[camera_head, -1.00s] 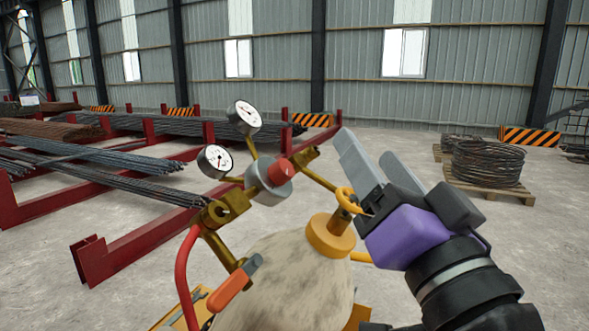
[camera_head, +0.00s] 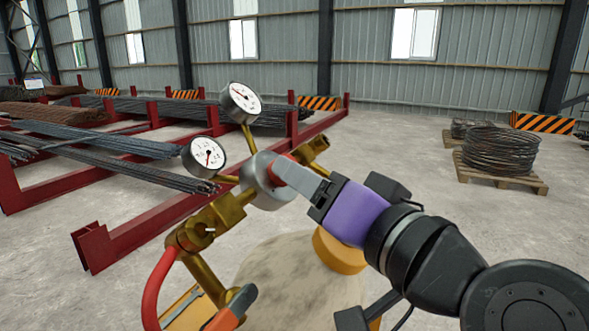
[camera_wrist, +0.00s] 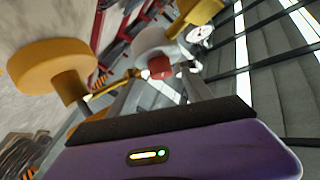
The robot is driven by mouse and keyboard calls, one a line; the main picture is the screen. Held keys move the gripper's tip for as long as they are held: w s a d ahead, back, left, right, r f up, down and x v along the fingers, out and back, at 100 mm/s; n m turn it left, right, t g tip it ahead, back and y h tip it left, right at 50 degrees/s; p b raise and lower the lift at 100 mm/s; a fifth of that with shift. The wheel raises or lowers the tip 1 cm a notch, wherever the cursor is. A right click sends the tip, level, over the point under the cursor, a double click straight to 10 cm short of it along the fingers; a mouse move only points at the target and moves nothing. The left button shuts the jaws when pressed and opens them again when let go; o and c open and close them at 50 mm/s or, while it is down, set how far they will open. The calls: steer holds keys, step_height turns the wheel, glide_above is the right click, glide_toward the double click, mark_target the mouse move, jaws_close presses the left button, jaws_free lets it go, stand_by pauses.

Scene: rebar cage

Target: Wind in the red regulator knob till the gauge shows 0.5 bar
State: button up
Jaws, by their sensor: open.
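The red regulator knob (camera_head: 273,167) sits on the front of a silver regulator body (camera_head: 258,192). My gripper (camera_head: 284,176) reaches in from the right, its grey fingers hiding most of the knob. In the wrist view the red knob (camera_wrist: 158,68) shows ahead between the fingertips of my open gripper (camera_wrist: 160,80); I cannot tell whether they touch it. Two round white gauges stand on brass stems: a lower left gauge (camera_head: 208,153) with its needle near straight down, and an upper gauge (camera_head: 242,97). Their numbers are too small to read.
A red hose (camera_head: 158,290) and an orange-handled torch (camera_head: 228,312) are at the lower left. Red rebar racks (camera_head: 150,222) stand behind; a wire coil (camera_head: 500,150) lies on a pallet at right.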

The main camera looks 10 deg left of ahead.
steer(key=shift+x, duration=2)
jaws_close()
steer(key=shift+r+m+p, duration=0.1)
steer(key=shift+m+p, duration=0.2)
steer(key=shift+p, duration=0.2)
